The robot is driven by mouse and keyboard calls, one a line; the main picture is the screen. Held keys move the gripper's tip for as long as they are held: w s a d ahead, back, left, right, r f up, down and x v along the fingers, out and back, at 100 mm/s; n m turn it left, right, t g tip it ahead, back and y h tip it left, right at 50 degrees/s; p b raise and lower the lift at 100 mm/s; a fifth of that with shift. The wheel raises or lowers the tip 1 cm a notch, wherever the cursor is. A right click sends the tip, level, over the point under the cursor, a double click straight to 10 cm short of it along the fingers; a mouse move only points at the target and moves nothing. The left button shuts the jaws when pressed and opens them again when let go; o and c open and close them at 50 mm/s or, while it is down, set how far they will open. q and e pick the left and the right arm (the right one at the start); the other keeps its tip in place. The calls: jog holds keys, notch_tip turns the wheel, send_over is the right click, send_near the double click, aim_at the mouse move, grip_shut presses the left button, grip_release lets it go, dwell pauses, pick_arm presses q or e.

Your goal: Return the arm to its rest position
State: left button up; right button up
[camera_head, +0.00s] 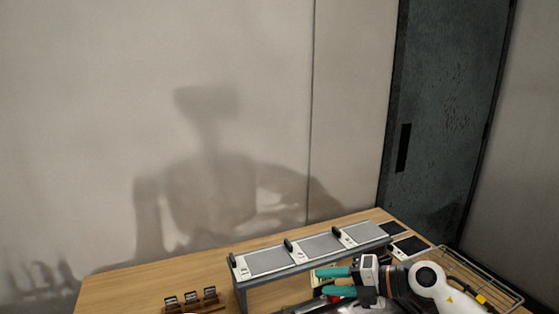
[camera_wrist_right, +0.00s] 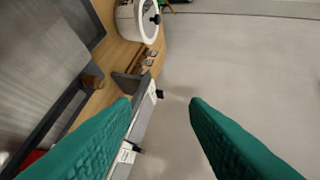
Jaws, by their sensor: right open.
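My right arm comes in from the lower right in the head view. Its gripper (camera_head: 322,281) has two teal fingers pointing left, apart from each other, in front of the long grey rack (camera_head: 300,257). In the right wrist view the same gripper (camera_wrist_right: 160,103) is open, with nothing between its fingertips. The rack's edge shows behind the left finger there. My left gripper is in neither view.
The wooden table (camera_head: 135,288) bears the rack, a small brown holder (camera_head: 195,303) with dark pieces, dark flat pads (camera_head: 410,246) and a wire basket (camera_head: 485,278). A white round object (camera_wrist_right: 140,20) shows in the wrist view. The table's left part is mostly clear.

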notch_tip(320, 180, up, 5)
jog(key=s+a+m+t+y, duration=0.2)
jog(key=s+m+t, duration=0.1)
jog(key=m+t, duration=0.65)
jog(key=s+d+f+m+t+h, duration=0.2)
jog(key=s+d+f+m+h, duration=0.3)
jog(key=d+f+m+h, duration=0.8)
jog(key=s+a+f+m+g+h, duration=0.1)
jog(key=s+f+m+g, duration=0.5)
jog(key=s, duration=0.7)
jog(key=s+a+f+m+g+h, duration=0.15)
jog(key=s+f+g, duration=0.35)
jog(key=s+g, duration=0.5)
jog(key=s+f+t, duration=0.1)
jog(key=s+f, duration=0.1)
jog(key=f, duration=1.1)
jog(key=s+f, duration=0.2)
jog(key=f, duration=1.1)
jog(key=s+d+f+g, duration=0.1)
jog(key=s+d+f, duration=0.2)
jog(key=s+f, duration=1.3)
jog(key=shift+d, duration=0.2)
jog(key=shift+y, duration=0.25)
